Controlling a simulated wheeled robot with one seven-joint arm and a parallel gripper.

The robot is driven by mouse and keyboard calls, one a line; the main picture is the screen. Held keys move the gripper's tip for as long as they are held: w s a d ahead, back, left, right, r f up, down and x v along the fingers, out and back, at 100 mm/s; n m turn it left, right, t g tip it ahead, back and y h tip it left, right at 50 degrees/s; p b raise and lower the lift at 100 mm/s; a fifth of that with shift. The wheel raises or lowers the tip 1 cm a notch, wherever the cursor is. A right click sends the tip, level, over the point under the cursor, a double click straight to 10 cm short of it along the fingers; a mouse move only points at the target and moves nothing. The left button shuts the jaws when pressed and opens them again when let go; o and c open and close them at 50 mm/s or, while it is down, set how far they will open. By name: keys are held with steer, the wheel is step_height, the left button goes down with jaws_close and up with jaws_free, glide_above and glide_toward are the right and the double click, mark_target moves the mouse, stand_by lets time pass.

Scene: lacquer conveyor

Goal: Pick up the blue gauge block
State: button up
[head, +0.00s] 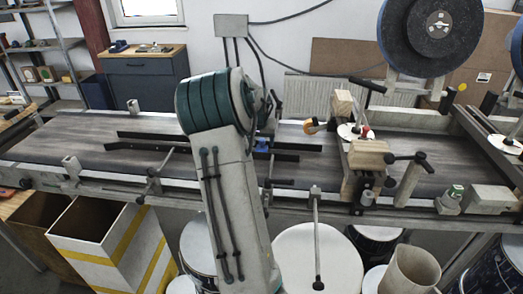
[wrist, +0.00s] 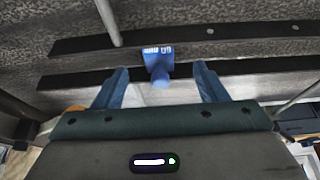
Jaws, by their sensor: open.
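The blue gauge block (wrist: 157,60) shows in the wrist view, ahead of my gripper and roughly centred between its fingers. It has pale markings on its upper face and a narrower part pointing toward the gripper. It lies by the dark guide rails on the conveyor. In the head view a small blue patch (head: 262,145) shows just right of my arm, probably the same block. My gripper (wrist: 162,75) is open, its two blue fingers spread apart, with nothing clearly held. In the head view my arm hides most of the gripper.
The conveyor belt (head: 70,145) runs across the view, with dark guide rails (head: 150,144) on it. A wooden block (head: 370,154) and clamp fittings stand to the right. A thin rod (wrist: 108,20) crosses near the block in the wrist view. White bins stand below in front.

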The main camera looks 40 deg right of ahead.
mark_target(261, 150)
steer(key=shift+p+x, duration=0.65)
steer(key=shift+x, duration=2.35)
steer(key=shift+d, duration=0.2)
steer(key=c, duration=1.2)
steer(key=shift+c, duration=0.3)
steer(key=shift+r, duration=0.2)
